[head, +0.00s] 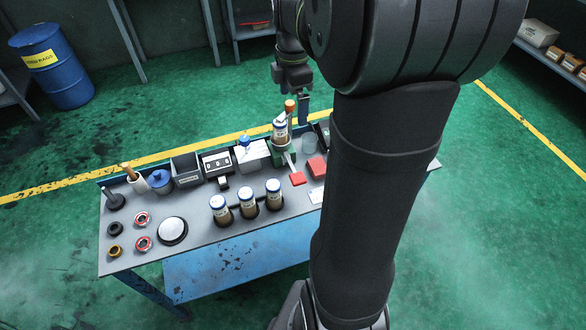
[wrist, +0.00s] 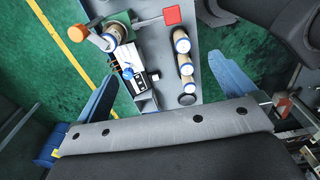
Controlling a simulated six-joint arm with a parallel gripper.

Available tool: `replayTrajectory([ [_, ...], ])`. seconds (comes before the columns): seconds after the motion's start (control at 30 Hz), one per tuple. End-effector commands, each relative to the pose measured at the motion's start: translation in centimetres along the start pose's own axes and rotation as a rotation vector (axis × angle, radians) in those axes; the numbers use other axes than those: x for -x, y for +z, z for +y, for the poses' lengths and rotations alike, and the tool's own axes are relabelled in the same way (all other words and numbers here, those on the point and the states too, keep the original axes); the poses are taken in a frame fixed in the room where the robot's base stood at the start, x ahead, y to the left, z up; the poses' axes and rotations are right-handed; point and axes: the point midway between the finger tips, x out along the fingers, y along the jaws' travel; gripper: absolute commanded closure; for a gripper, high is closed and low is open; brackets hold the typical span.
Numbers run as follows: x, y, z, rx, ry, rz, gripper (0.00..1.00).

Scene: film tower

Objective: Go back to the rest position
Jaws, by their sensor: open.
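My gripper (head: 299,104) hangs at the back of the workbench in the head view, partly hidden by my arm. In the wrist view, its two blue fingers are spread wide, with nothing between them at the tips (wrist: 165,75). A jar with a white and blue lid (head: 280,129) stands upright in a green holder (head: 284,157) with an orange knob (head: 290,105). The jar also shows in the wrist view (wrist: 116,34), apart from the fingers. Three similar lidded jars (head: 247,202) stand in a row nearer the front.
A blue barrel (head: 52,65) and shelves stand beyond. Green floor around the bench is clear.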

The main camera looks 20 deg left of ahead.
Motion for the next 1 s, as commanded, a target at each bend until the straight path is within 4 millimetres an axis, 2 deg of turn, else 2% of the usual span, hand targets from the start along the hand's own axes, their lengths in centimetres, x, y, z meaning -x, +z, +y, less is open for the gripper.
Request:
replayTrajectory([
  [0.03, 1.2, 0.0, 0.1, 0.000, 0.006, -0.001, 0.00],
  [0.2, 4.5, 0.0, 0.1, 0.000, 0.005, -0.001, 0.00],
  [0.4, 6.8, 0.0, 0.1, 0.000, 0.002, 0.000, 0.00],
  [1.0, 7.3, 0.0, 0.0, 0.000, 0.000, 0.000, 0.00],
])
